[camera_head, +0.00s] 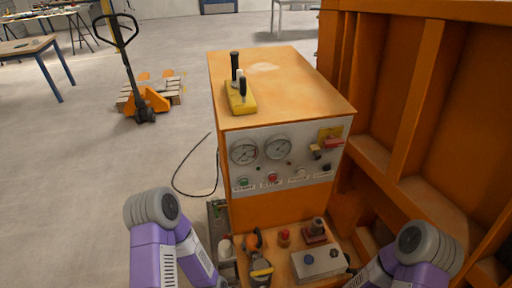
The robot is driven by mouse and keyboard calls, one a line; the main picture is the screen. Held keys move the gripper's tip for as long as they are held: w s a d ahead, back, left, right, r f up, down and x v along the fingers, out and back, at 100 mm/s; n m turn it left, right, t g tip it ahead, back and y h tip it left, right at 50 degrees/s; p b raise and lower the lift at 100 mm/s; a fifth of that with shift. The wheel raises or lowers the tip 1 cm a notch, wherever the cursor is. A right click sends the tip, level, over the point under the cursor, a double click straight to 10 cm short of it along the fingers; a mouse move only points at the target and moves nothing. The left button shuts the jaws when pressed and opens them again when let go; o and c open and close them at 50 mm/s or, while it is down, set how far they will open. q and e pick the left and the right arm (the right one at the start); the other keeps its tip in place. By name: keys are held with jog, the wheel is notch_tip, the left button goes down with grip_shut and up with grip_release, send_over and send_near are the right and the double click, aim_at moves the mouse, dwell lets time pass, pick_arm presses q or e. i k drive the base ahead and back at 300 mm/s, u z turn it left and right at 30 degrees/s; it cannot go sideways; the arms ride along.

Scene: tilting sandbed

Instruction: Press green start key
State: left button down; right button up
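The orange machine cabinet (285,85) stands in front of me. Its grey control panel (308,152) faces me. A small green key (243,182) sits at the panel's lower left, above a white label. A red key (272,178) is to the right of it. My left and right arms come in from the bottom corners, with elbows raised and forearms running down out of the picture. Both grippers are outside the view, below the bottom edge. Nothing of mine touches the panel, and the green key is unobstructed.
Two round gauges (244,152) and a red-handled switch (333,143) are on the panel. A yellow lever block (240,97) sits on top. A lower shelf holds a grey button box (319,263) and an orange-black tool (259,262). Orange framework (415,90) closes the right side.

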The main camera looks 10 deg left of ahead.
aim_at(244, 181)
jog(key=k, duration=0.5)
jog(key=z, duration=3.25)
jog(key=k, duration=0.95)
jog(key=u, duration=1.75)
